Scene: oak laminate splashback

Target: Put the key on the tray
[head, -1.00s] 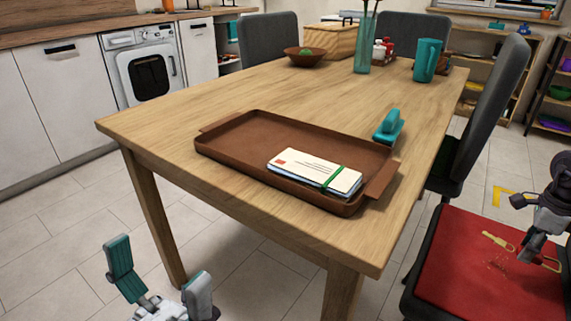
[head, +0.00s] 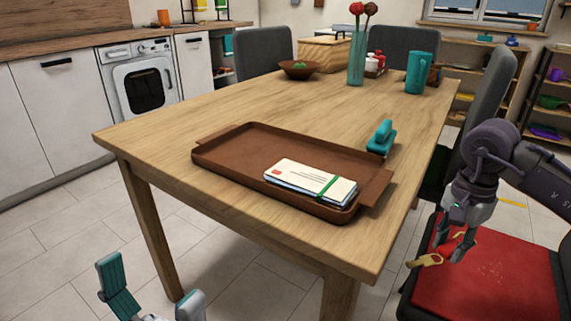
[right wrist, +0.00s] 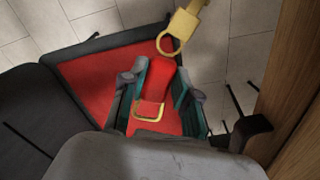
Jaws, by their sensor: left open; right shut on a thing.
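The gold key (head: 428,260) hangs out to the left of my right gripper (head: 453,250), over the red chair seat. Its red fob (right wrist: 157,85) is between the fingers in the right wrist view, with the key (right wrist: 187,25) beyond it on a ring. My right gripper is shut on the fob. The brown tray (head: 245,152) lies on the table, up and left of that gripper. A stack of envelopes with a green band (head: 310,182) lies in its right part. My left gripper (head: 153,297) is open and empty below the table's front edge.
A teal stapler-like object (head: 381,137) stands just behind the tray's right end. The wooden table (head: 160,130) also holds a teal vase (head: 356,62), a teal pitcher (head: 420,72) and a bowl (head: 300,70) further back. The tray's left part is clear.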

